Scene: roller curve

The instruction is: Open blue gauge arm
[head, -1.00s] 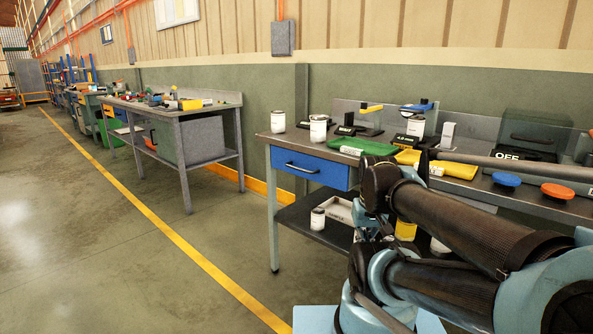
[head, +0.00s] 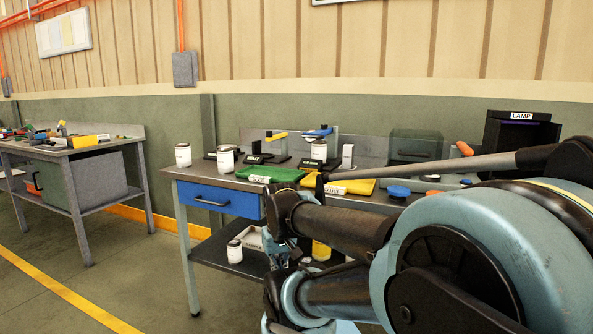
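In the head view, the blue gauge arm (head: 318,132) sits at the back of the workbench. It lies roughly level on a grey upright post, above a white can (head: 319,151). A long grey rod of my arm crosses the bench in front of the right side, ending in a small dark piece near the green and yellow trays. That piece may be my gripper (head: 319,187), but its fingers cannot be made out. It is in front of the blue gauge and apart from it.
A similar gauge with a yellow arm (head: 276,136) stands to the left. A green tray (head: 277,174) and a yellow tray (head: 352,186) lie at the front. White cans (head: 183,155), a blue button (head: 399,191) and a lamp box (head: 520,135) share the bench.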

